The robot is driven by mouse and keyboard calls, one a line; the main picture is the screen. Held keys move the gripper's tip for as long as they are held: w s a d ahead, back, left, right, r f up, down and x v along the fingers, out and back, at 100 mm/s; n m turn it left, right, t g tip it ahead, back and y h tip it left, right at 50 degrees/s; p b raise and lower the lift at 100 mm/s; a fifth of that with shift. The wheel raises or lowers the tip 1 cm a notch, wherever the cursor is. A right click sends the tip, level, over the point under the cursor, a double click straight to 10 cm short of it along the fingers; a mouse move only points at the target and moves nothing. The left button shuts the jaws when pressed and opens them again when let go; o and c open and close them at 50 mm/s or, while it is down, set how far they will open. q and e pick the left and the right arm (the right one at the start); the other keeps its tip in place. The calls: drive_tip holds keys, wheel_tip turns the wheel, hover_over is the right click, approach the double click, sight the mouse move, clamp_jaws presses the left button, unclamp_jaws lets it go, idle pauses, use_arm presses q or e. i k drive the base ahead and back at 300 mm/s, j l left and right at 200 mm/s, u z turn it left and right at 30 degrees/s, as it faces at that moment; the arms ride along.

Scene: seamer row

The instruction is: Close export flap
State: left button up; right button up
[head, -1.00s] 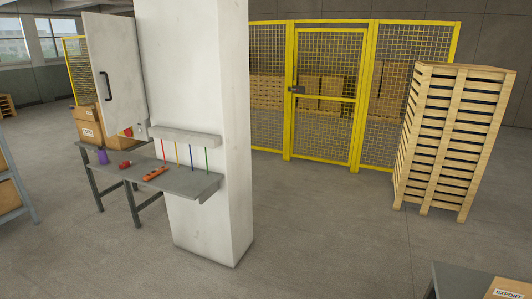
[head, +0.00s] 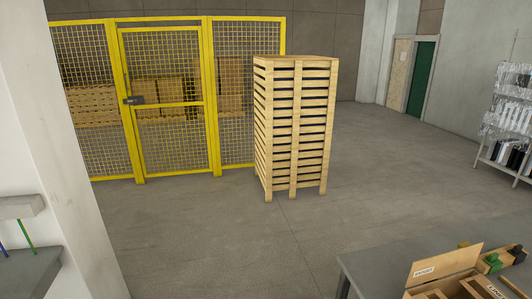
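An open cardboard box with a raised flap (head: 442,266) stands on a grey table (head: 375,262) at the bottom right of the head view. A small white label on the raised flap seems to read EXPORT. Another flap (head: 484,289) with a dark-lettered label shows at the right of the box. The lower part of the box is cut off by the picture's edge. Neither of my grippers shows in the view.
A tall pallet stack (head: 292,125) stands mid-floor before a yellow mesh cage (head: 165,100). A white pillar (head: 55,170) and a grey shelf (head: 28,272) are at left. A rack (head: 508,120) stands far right. Open floor lies between.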

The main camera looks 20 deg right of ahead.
sight(422, 271)
drive_tip(key=i+z, duration=0.25)
drive_tip(key=z, duration=0.2)
drive_tip(key=i+j+z, duration=0.15)
drive_tip(key=z, duration=0.35)
drive_tip(key=i+j+z, duration=0.25)
drive_tip(key=z, duration=0.2)
drive_tip(key=i+j+z, duration=0.15)
drive_tip(key=z, duration=0.3)
drive_tip(key=i+j+z, duration=0.2)
drive_tip(key=z, duration=0.2)
drive_tip(key=i+j+z, duration=0.1)
drive_tip(key=j+z, duration=0.2)
drive_tip(key=z, duration=0.15)
drive_tip(key=i+j+z, duration=0.25)
drive_tip(key=j+z, duration=0.55)
drive_tip(key=i+j, duration=0.05)
drive_tip(key=j, duration=0.05)
